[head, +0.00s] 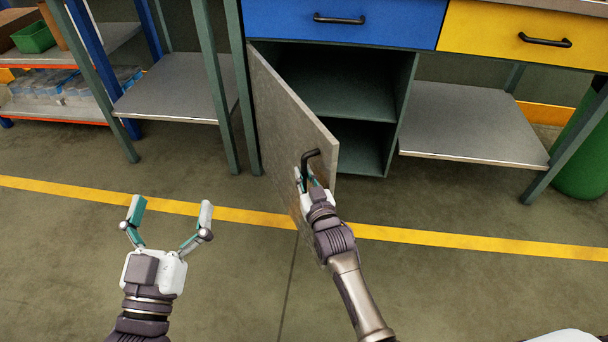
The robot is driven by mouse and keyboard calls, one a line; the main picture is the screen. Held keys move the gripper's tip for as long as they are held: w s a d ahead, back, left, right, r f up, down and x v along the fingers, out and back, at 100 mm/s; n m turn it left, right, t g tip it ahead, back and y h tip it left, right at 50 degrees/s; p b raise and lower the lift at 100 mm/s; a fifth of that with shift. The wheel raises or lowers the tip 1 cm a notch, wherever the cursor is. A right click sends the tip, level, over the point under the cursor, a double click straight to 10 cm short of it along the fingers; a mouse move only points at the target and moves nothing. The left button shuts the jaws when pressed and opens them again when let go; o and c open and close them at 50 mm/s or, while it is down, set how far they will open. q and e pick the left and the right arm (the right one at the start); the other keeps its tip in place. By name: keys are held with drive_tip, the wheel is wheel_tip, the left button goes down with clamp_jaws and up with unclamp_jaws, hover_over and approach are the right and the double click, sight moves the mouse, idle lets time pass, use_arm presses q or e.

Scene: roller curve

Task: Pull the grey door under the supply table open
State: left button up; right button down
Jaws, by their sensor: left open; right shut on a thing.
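The grey door (277,115) under the supply table stands swung out toward me, hinged at its left edge. Green shelves inside the cabinet (335,90) show to the right of it. The door's black handle (313,155) is near its free edge. My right gripper (308,180) is shut on the handle and hides its lower part. My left gripper (171,210) is open and empty, to the left of the door and apart from it, above the floor.
Above the cabinet are a blue drawer (345,28) and a yellow drawer (525,40). Grey lower shelves (470,125) flank the cabinet between green legs. A rack (60,110) stands at far left, a green cylinder (585,160) at far right. Floor with a yellow line (450,237) is clear.

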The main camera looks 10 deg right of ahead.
drive_tip(key=c, duration=1.1)
unclamp_jaws()
drive_tip(key=shift+c, duration=0.2)
drive_tip(key=shift+s, duration=0.1)
drive_tip(key=s+d, duration=0.1)
drive_tip(key=s, duration=1)
drive_tip(key=shift+s+d, duration=0.3)
drive_tip(key=shift+s, duration=0.1)
